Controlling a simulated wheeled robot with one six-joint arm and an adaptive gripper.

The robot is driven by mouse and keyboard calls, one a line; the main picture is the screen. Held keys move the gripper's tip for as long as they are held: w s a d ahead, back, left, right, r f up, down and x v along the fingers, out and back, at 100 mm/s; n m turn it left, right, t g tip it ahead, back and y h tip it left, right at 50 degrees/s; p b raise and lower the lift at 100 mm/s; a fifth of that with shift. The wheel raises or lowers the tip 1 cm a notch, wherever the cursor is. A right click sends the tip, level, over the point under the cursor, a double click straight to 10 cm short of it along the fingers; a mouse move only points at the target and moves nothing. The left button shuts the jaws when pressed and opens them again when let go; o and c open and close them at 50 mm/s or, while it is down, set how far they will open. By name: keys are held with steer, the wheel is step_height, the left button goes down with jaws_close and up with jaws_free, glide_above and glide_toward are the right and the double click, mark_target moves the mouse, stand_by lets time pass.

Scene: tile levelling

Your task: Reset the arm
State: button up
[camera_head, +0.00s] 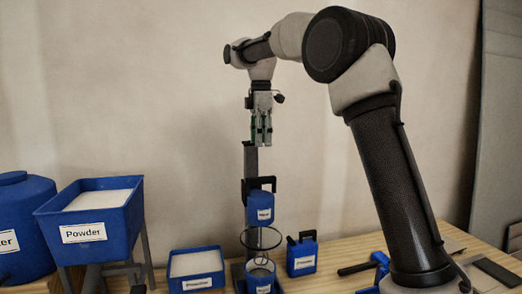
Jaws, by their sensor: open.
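My arm rises from the right side of the wooden table and bends over to the left. My gripper (261,138) hangs pointing down in the upper middle, with its fingers open and nothing between them. It is above a dark upright stand (250,165) that carries a blue labelled container (261,208). In the picture the fingertips are close to the top of the stand; I cannot tell the gap in depth.
A blue bin of white powder (108,195) stands on legs at left, by a large blue drum (22,225). A smaller powder tray (196,265), a blue cup (260,276) under a ring, a blue jug (302,254) and a blue-and-black tool (375,268) are on the table (335,282).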

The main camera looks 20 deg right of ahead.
steer(key=shift+r, duration=0.1)
stand_by(0.3)
steer(key=s+d+f+m, duration=0.1)
steer(key=s+f+m, duration=0.2)
steer(key=f+m, duration=0.45)
steer(key=s+d+f+m+t, duration=0.1)
steer(key=s+d+m, duration=0.2)
steer(key=s, duration=0.8)
steer(key=s+d+f+m+t, duration=0.2)
steer(key=s+d+m, duration=0.2)
steer(key=s, duration=0.7)
steer(key=s+d+f+m+t, duration=0.1)
steer(key=s+d+m, duration=0.2)
steer(key=s+d, duration=0.4)
steer(key=s, duration=0.4)
steer(key=shift+f, duration=0.15)
steer(key=shift+m, duration=0.25)
